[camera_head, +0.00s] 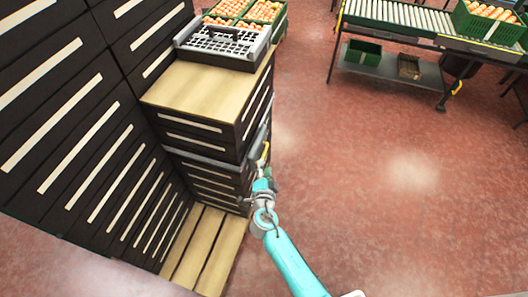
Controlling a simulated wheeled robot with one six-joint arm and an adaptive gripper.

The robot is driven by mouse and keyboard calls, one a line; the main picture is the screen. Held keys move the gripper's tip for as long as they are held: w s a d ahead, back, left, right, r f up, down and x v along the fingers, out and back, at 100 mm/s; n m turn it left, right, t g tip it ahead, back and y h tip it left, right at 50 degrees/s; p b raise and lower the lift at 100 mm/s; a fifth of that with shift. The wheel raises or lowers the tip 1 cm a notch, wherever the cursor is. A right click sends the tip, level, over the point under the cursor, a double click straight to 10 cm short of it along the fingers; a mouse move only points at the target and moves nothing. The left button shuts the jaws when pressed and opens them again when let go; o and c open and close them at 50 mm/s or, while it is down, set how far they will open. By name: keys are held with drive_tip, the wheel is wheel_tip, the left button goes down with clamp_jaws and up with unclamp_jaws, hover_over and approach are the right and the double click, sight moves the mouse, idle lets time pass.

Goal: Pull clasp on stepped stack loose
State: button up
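The stepped stack of dark slatted crates (208,135) stands left of centre, its lower step topped with a bare wooden board (195,92). A thin grey band (200,158) runs across the front of the lower step toward its right corner. A small yellow and grey piece (264,150), which looks like the clasp, sits at the right side of the stack at band height. My gripper (262,170) is at that piece, at the end of my turquoise arm. Its fingers are small and partly hidden, so I cannot tell whether they hold the clasp.
Taller dark crates (70,110) rise on the left. A grey tray with a handle (222,45) lies on the step's back. Wooden pallet boards (210,250) show at the base. A roller conveyor (400,15) stands at the back right. The red floor (390,190) on the right is clear.

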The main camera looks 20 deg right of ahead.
sight(264, 152)
drive_tip(key=x, duration=0.8)
drive_tip(key=shift+w, duration=0.15)
clamp_jaws()
